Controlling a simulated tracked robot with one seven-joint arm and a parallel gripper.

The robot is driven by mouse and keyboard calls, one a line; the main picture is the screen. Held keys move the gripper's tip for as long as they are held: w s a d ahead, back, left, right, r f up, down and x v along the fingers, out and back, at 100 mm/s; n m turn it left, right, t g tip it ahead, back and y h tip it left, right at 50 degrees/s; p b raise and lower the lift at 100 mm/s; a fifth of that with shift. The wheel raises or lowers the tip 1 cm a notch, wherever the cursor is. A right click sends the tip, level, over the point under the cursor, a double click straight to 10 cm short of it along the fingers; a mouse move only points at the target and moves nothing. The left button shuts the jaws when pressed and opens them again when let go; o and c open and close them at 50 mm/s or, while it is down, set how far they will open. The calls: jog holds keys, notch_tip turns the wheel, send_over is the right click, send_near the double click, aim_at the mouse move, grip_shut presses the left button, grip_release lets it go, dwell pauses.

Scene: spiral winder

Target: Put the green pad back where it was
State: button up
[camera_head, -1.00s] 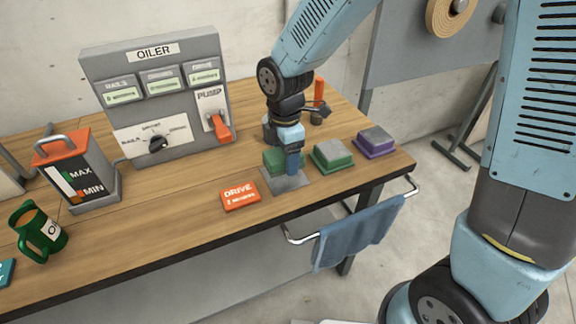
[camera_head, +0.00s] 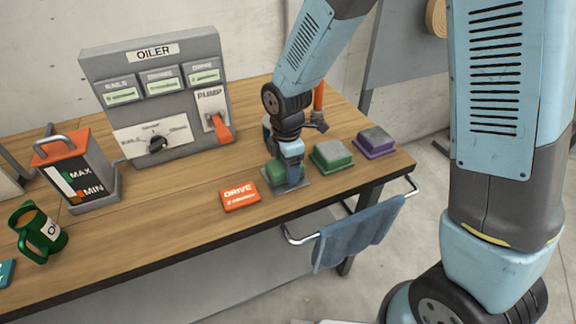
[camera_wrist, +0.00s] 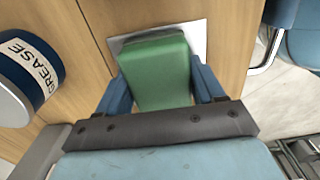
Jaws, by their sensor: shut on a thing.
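The green pad (camera_head: 275,174) is between the fingers of my gripper (camera_head: 288,174), at a thin grey plate (camera_head: 301,184) near the front edge of the bench. In the wrist view the pad (camera_wrist: 155,68) sits between the two blue fingers of my gripper (camera_wrist: 162,90), which is shut on it. The pale plate (camera_wrist: 199,35) shows beyond and beside the pad. I cannot tell whether the pad's underside touches the plate. A finger hides part of the pad in the head view.
A grey-topped green block (camera_head: 332,155) and a purple one (camera_head: 376,143) stand to the right. An orange DRIVE card (camera_head: 240,197) lies to the left. The OILER panel (camera_head: 155,90) stands behind. A GREASE can (camera_wrist: 28,75) is close to my gripper. A towel (camera_head: 358,235) hangs in front.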

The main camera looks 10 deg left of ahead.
jog(key=o, duration=1.2)
jog(key=shift+f, duration=0.1)
notch_tip(320, 180, up, 12)
jog(key=d+r+m+t, duration=0.3)
jog(key=d+r+m, duration=0.8)
jog(key=d, duration=0.5)
jog(key=s+d+r+m+t, duration=0.1)
jog(key=s+d+r+m, duration=0.2)
jog(key=s+d+m, duration=0.2)
jog(key=s+d+r+m+t, duration=0.1)
jog(key=s+d+r+m, duration=0.2)
jog(key=s+d+m, duration=0.3)
jog(key=d+m, duration=0.2)
jog(key=d, duration=0.1)
jog(key=shift+d+t, duration=0.3)
jog(key=shift+d, duration=0.1)
